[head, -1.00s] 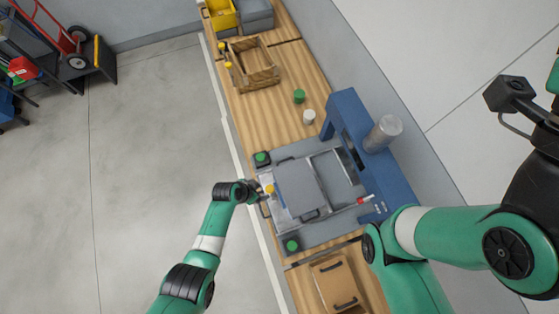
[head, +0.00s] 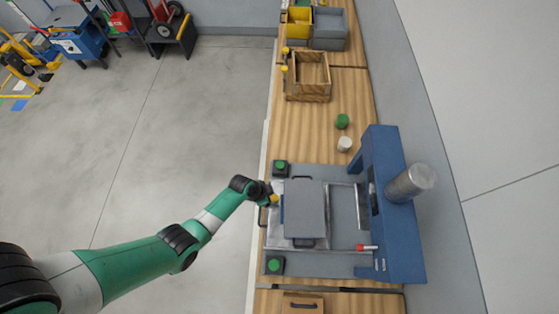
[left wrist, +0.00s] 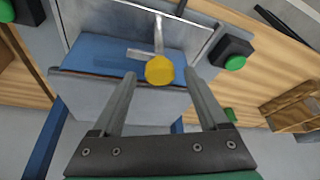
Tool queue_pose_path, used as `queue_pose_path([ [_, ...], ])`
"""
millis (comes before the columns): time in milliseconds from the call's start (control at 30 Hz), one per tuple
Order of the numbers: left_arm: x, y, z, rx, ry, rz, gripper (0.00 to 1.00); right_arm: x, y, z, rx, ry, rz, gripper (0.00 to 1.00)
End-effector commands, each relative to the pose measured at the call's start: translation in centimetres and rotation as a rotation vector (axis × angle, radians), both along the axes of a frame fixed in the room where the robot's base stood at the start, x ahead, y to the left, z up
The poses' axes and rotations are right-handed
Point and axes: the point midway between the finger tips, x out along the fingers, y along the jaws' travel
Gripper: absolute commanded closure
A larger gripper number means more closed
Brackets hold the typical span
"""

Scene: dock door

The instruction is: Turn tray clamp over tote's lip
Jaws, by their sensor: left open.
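The tray clamp shows in the left wrist view as a yellow knob (left wrist: 160,70) with a thin metal bar (left wrist: 158,36) running up from it. In the head view the yellow knob (head: 274,198) is small, at the left edge of the silver tray (head: 278,233). A grey-blue tote (head: 304,210) sits on the tray; its blue surface (left wrist: 105,57) shows behind the knob. Whether the clamp bar lies over the tote's lip I cannot tell. My left gripper (left wrist: 160,80) is open, its fingers on either side of the knob, with gaps visible. My right gripper is out of view.
A blue press frame (head: 391,215) with a metal cylinder (head: 410,183) stands right of the tray. Green buttons (head: 280,166) (head: 274,265) flank the tray. A wooden crate (head: 307,78) stands farther up the bench. The floor (head: 180,130) at left is open.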

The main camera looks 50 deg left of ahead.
Motion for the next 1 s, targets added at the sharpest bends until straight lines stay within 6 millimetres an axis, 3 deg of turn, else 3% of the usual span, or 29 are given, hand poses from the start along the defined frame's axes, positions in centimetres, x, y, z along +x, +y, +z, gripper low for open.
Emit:
queue_pose_path([
  [333,0.08,0.00,-0.35,0.000,0.000,0.001,0.25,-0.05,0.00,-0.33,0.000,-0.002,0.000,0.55],
  [733,0.08,-0.02,-0.36,0.000,0.000,0.001,0.97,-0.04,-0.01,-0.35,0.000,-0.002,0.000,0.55],
  [1000,0.06,-0.04,-0.35,0.000,0.000,0.011,1.00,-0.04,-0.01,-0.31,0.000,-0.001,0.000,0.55],
])
